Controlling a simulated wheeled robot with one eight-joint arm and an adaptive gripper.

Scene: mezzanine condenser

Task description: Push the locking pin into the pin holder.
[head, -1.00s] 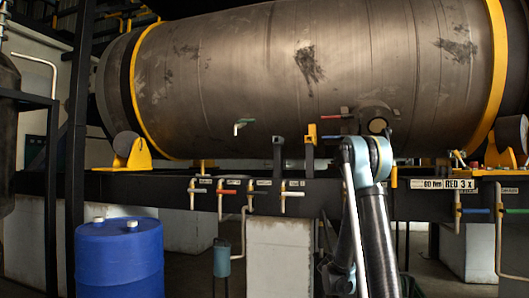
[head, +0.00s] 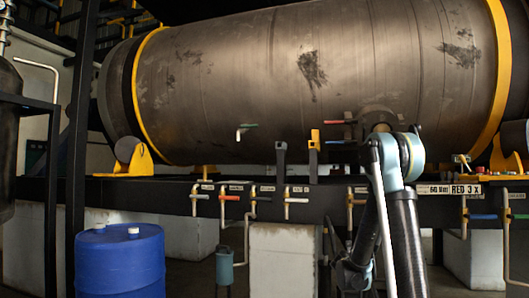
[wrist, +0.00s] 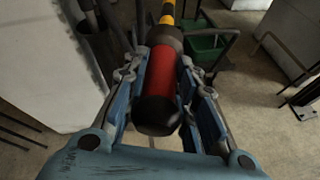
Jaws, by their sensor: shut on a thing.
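In the wrist view, my gripper (wrist: 163,58) is shut on a red cylinder with a black rounded end, which appears to be the locking pin (wrist: 161,78). In the head view, my arm rises and bends down again at right of centre. The gripper and pin cannot be made out there. I cannot identify the pin holder in either view.
A large grey tank (head: 235,85) rests above a dark beam (head: 140,192) carrying several small valves. A blue drum (head: 120,262) stands at lower left. In the wrist view, a green bin (wrist: 207,50) and a pale block (wrist: 45,75) flank the pin, with open floor at right.

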